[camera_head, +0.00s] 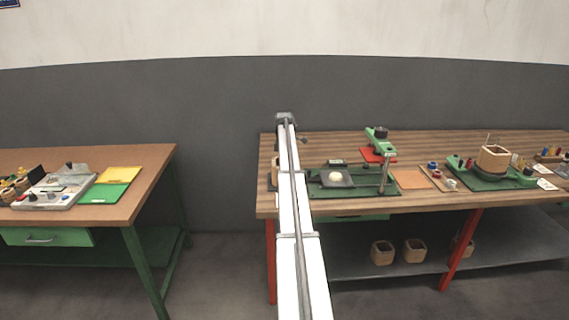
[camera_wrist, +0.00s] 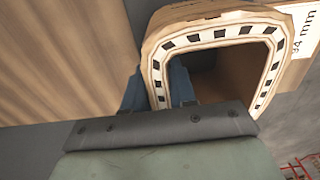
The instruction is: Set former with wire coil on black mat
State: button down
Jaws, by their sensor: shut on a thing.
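A wooden former (camera_wrist: 270,60) with a rounded-square opening and a rim of black marks fills the upper right of the wrist view. Wire on the former cannot be made out. In the head view my arm hides the gripper; a bit of wood (camera_head: 275,171) shows beside it at the bench's left end.
A green press stand (camera_head: 386,172) rises right of the dark mat. An orange mat (camera_head: 410,180) looks bare. Another wooden former (camera_head: 494,158) stands on a green fixture; several more are on the shelf below. A second table (camera_head: 150,172) with a yellow mat stands left, across a gap.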

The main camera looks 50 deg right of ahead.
jog(key=c, duration=0.9)
grip_release()
jog(key=shift+f, duration=0.1)
notch_tip(320, 180, up, 12)
jog(key=shift+r, duration=0.2)
